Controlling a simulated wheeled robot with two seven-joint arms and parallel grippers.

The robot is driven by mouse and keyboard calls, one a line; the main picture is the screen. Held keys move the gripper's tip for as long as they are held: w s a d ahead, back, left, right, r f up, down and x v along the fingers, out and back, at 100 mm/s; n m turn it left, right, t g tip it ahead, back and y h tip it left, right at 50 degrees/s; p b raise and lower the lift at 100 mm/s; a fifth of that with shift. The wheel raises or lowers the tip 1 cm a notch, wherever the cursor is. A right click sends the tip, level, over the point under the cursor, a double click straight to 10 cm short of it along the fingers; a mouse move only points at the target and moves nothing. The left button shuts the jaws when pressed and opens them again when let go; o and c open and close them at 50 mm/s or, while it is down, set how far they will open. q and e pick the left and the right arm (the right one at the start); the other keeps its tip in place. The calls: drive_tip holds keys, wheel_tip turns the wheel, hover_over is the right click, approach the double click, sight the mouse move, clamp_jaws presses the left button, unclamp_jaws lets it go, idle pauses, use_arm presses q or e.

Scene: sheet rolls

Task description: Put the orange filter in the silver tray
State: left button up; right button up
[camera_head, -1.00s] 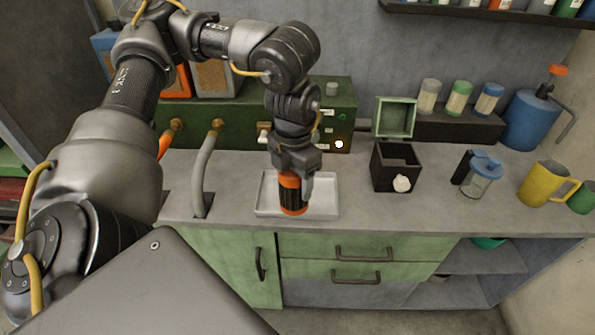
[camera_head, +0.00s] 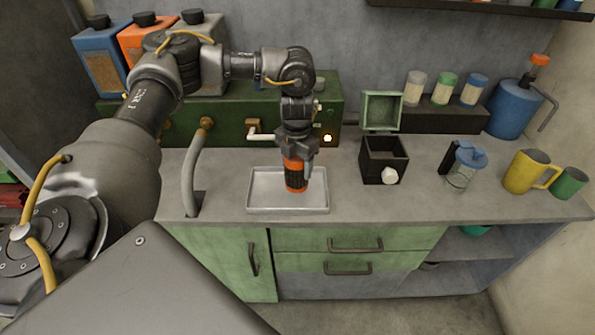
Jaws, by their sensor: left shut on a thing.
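The orange filter (camera_head: 295,178) is a short upright cylinder with orange ends and a dark ribbed middle. My left gripper (camera_head: 297,157) is shut on its upper part from above. The silver tray (camera_head: 262,202) is a shallow rectangular dish on the grey counter. I cannot tell whether the filter's bottom touches the tray floor. My right gripper is not in view.
A black box (camera_head: 384,165) with an open green lid stands right of the tray. A glass jar (camera_head: 462,168) and a yellow mug (camera_head: 526,171) are farther right. A grey curved pipe (camera_head: 194,170) rises left of the tray. A green unit (camera_head: 227,121) is behind.

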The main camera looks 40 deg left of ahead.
sight(298, 173)
use_arm(q)
drive_tip(key=shift+w+a+f, duration=0.1)
drive_tip(key=shift+w+f, duration=0.3)
drive_tip(key=shift+f, duration=0.1)
wheel_tip(298, 173, down, 3)
drive_tip(key=shift+w+f+p, duration=0.1)
drive_tip(key=shift+w+p, duration=0.05)
drive_tip(key=shift+p, duration=0.15)
drive_tip(key=shift+f, duration=0.15)
drive_tip(key=o, duration=1.2)
drive_tip(key=shift+f, duration=0.1)
drive_tip(key=shift+c, duration=0.2)
